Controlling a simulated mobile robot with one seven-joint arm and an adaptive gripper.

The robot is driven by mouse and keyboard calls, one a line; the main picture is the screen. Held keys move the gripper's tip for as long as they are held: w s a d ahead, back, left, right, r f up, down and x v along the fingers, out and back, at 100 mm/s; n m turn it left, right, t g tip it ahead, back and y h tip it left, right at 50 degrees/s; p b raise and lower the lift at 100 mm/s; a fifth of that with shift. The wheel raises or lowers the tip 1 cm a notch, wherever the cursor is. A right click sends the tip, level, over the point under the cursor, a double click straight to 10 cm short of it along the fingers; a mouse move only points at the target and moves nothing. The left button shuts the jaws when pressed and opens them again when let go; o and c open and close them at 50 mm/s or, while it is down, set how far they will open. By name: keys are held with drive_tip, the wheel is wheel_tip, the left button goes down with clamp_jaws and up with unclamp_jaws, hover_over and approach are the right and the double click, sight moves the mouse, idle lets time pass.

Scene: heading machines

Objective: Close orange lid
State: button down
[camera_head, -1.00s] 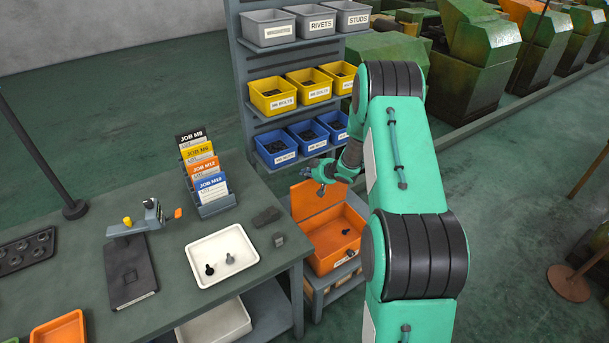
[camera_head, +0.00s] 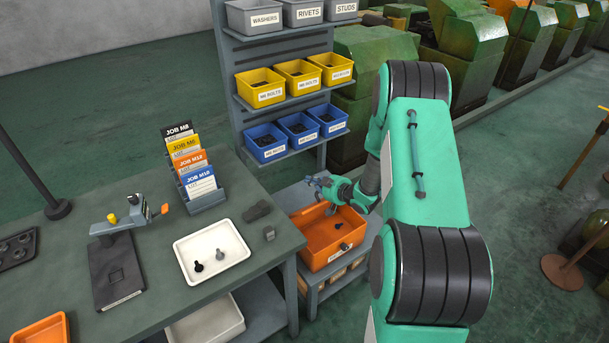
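The orange box (camera_head: 322,256) sits on a grey stand to the right of the workbench, with a small dark latch or knob at its front. I do not see its lid standing upright at the back; whether it lies down over the box or is hidden behind my gripper I cannot tell. My gripper (camera_head: 318,188) is at the back edge of the box, small in view and close to the orange surface. A dark spot beside it may be a fingertip or something in the box. I cannot tell if the fingers are open or touching anything.
A rack with blue bins (camera_head: 298,128), yellow bins (camera_head: 299,76) and grey bins stands behind the box. The workbench (camera_head: 160,318) at the left holds a white tray (camera_head: 240,262), a card holder (camera_head: 206,200) and a gauge. Green machines fill the back right.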

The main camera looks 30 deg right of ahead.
drive_tip(key=s+f, duration=0.1)
drive_tip(key=s, duration=0.2)
drive_tip(key=s+f, duration=0.2)
drive_tip(key=s, duration=0.1)
drive_tip(key=s+f, duration=0.2)
drive_tip(key=s, duration=0.2)
drive_tip(key=shift+f, duration=0.15)
drive_tip(key=s+f+b, duration=0.3)
drive_tip(key=s+f, duration=0.4)
drive_tip(key=f, duration=0.6)
drive_tip(key=shift+s+a, duration=0.15)
drive_tip(key=shift+a, duration=0.05)
drive_tip(key=shift+s, duration=0.15)
drive_tip(key=r+v, duration=0.1)
drive_tip(key=v, duration=1)
drive_tip(key=shift+d, duration=0.3)
drive_tip(key=shift+s+r, duration=0.1)
drive_tip(key=shift+r, duration=0.05)
